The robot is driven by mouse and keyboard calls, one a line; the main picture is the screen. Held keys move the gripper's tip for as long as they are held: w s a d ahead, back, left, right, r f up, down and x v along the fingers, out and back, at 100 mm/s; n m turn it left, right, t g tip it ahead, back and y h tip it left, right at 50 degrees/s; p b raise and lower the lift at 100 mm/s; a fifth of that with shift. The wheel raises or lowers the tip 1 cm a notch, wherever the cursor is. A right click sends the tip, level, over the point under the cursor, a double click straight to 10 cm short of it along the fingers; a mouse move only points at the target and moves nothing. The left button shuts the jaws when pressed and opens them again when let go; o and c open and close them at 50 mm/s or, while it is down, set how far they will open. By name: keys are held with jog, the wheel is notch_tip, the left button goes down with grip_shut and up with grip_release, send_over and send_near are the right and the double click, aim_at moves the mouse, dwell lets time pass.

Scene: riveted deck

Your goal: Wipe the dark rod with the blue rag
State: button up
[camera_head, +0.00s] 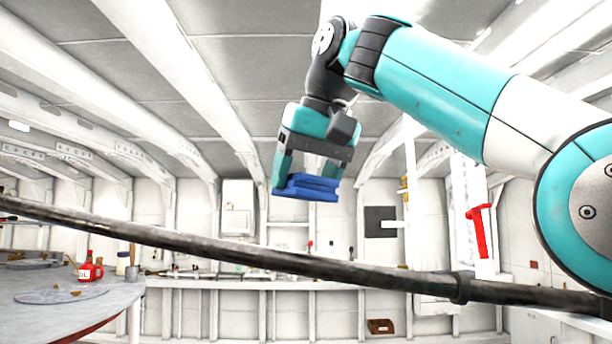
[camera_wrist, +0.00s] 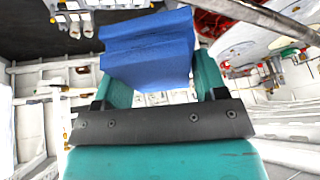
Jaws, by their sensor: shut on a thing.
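The blue rag (camera_head: 306,187) is a folded block between the fingers of my gripper (camera_head: 309,180), which is shut on it. In the head view the rag hangs above the dark rod (camera_head: 250,252), with a visible gap between them in the picture. In the wrist view the rag (camera_wrist: 148,48) fills the space between the teal fingertips (camera_wrist: 155,80). The rod is long and runs across the whole head view, sloping down to the right, with a collar near its right end. Part of a dark bar (camera_wrist: 262,15) shows at the top right of the wrist view; I cannot tell if it is the rod.
A round grey table (camera_head: 110,299) at the left holds a red oil can (camera_head: 90,270) and small items. A shelf along the back wall carries small tools. A red object (camera_head: 481,232) hangs at the right. A brown box (camera_head: 380,326) sits low at the back. The air around the rag looks clear.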

jog(key=shift+a+f, duration=0.25)
jog(key=shift+f, duration=1.05)
jog(key=shift+a+f, duration=0.25)
jog(key=shift+f, duration=1.05)
jog(key=shift+a+f+b, duration=0.1)
jog(key=shift+f+b, duration=0.6)
jog(key=shift+f, duration=0.25)
jog(key=shift+s+d, duration=0.2)
jog(key=shift+d, duration=1.05)
jog(key=shift+s+d+f+p, duration=0.1)
jog(key=shift+d+f+p, duration=0.1)
jog(key=shift+d, duration=0.5)
jog(key=shift+s+d+f+p, duration=0.1)
jog(key=shift+d+f+p, duration=0.05)
jog(key=shift+d, duration=0.6)
jog(key=shift+s+d+f+p, duration=0.1)
jog(key=shift+d+f+p, duration=0.1)
jog(key=shift+d, duration=0.5)
jog(key=shift+w+a+r, duration=0.15)
jog(key=shift+a+r, duration=0.05)
jog(key=shift+a, duration=0.65)
jog(key=shift+w+a+r, duration=0.1)
jog(key=shift+a+r, duration=0.05)
jog(key=shift+a, duration=0.7)
jog(key=shift+w+a, duration=0.2)
jog(key=shift+a, duration=1.5)
